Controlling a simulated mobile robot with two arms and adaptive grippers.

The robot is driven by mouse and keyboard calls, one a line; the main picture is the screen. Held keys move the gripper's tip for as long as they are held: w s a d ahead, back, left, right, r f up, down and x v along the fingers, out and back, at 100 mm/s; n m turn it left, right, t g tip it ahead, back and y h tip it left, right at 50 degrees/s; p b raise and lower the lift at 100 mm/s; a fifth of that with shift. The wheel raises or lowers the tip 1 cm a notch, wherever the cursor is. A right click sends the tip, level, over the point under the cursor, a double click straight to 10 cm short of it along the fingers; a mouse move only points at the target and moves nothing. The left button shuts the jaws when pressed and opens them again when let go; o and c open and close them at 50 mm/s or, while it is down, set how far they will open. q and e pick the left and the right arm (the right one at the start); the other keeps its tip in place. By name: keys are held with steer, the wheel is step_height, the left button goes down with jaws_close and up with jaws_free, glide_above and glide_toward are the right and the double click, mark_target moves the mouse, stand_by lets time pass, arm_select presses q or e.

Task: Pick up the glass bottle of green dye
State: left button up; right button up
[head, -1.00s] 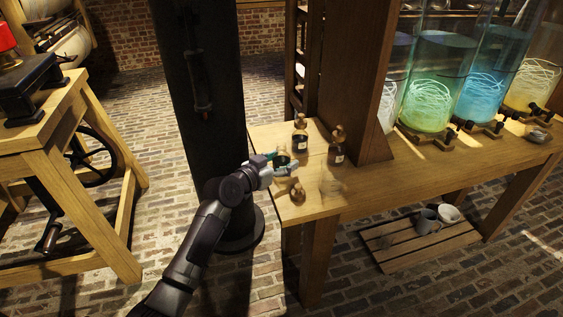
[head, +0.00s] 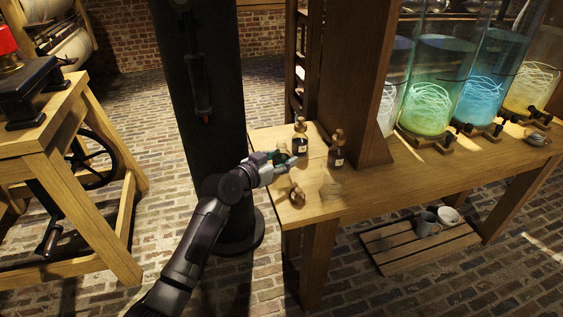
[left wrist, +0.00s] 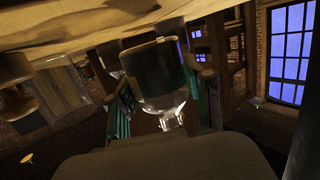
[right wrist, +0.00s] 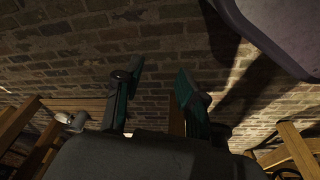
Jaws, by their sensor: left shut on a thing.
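The glass bottle of green dye (head: 281,153) is at the left edge of the wooden table, partly hidden by my left gripper (head: 284,164). In the left wrist view, the picture is upside down. The dark green bottle (left wrist: 160,72) sits between the two teal-padded fingers of my left gripper (left wrist: 157,100), which is shut on it, with its clear neck lower in the picture. I cannot tell whether its base touches the table. My right gripper (right wrist: 157,92) is open and empty above the brick floor, outside the head view.
Two dark labelled bottles (head: 300,140) (head: 337,150) stand close behind and right of it. A small brown stoppered bottle (head: 297,195) and a clear one (head: 330,188) stand in front. A wooden post (head: 350,80) and large glass jars (head: 428,85) are farther right.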

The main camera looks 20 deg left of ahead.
arm_select(q)
step_height(320, 180, up, 2)
steer(key=shift+r, duration=0.15)
steer(key=shift+s+d+r+p, duration=0.45)
steer(key=shift+d+r, duration=0.65)
steer(key=shift+d, duration=0.8)
steer(key=shift+s+d+r+p, duration=0.3)
steer(key=shift+d+r+p, duration=0.25)
steer(key=shift+d+r, duration=0.95)
steer(key=shift+s+d+r+p, duration=0.35)
steer(key=shift+d+r+p, duration=0.25)
steer(key=shift+d, duration=1.65)
arm_select(e)
steer(key=s+f, duration=0.6)
steer(key=f, duration=0.2)
steer(key=shift+d+f+g, duration=0.3)
steer(key=shift+d+f, duration=0.05)
steer(key=shift+d, duration=0.1)
arm_select(q)
steer(key=shift+r, duration=0.1)
arm_select(e)
steer(key=shift+s, duration=0.15)
